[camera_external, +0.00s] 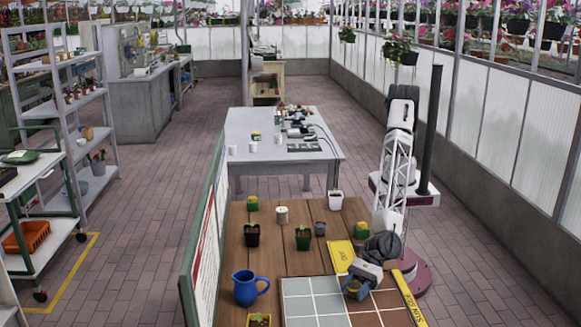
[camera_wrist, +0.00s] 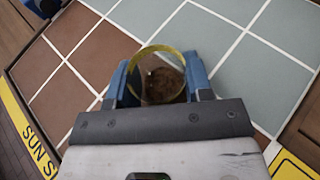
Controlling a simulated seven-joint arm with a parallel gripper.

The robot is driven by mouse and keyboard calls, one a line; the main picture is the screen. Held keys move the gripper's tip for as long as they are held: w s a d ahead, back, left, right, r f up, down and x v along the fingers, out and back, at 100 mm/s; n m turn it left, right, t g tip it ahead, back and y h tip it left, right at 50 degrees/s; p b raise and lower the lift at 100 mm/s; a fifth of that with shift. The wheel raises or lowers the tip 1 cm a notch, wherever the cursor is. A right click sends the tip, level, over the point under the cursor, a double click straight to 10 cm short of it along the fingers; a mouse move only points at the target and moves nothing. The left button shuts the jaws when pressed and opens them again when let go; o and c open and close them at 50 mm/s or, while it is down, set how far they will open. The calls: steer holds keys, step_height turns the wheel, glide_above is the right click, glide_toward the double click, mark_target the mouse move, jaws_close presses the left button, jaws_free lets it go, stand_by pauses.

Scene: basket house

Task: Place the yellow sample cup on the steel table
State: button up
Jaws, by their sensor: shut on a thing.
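The yellow sample cup (camera_wrist: 163,52) shows in the wrist view as a round yellow rim with a brownish inside. My gripper (camera_wrist: 160,82) is shut on it, one blue finger on each side, above the tiled board. In the outside view my gripper (camera_external: 355,290) is low over the board near the wooden table's right side; the cup is mostly hidden there. The grey steel table (camera_external: 240,137) stands beyond the wooden table, with white cups and small items on it.
The wooden table (camera_external: 285,262) holds a blue jug (camera_external: 247,287), several small plant pots and the tiled board (camera_external: 305,306) with yellow edge strips. A tall sign panel (camera_external: 206,240) stands along its left edge. A gap of floor separates the two tables.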

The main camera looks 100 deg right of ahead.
steer(key=shift+f, duration=0.2)
steer(key=shift+f, duration=0.1)
steer(key=o, duration=0.9)
steer(key=shift+v, duration=6)
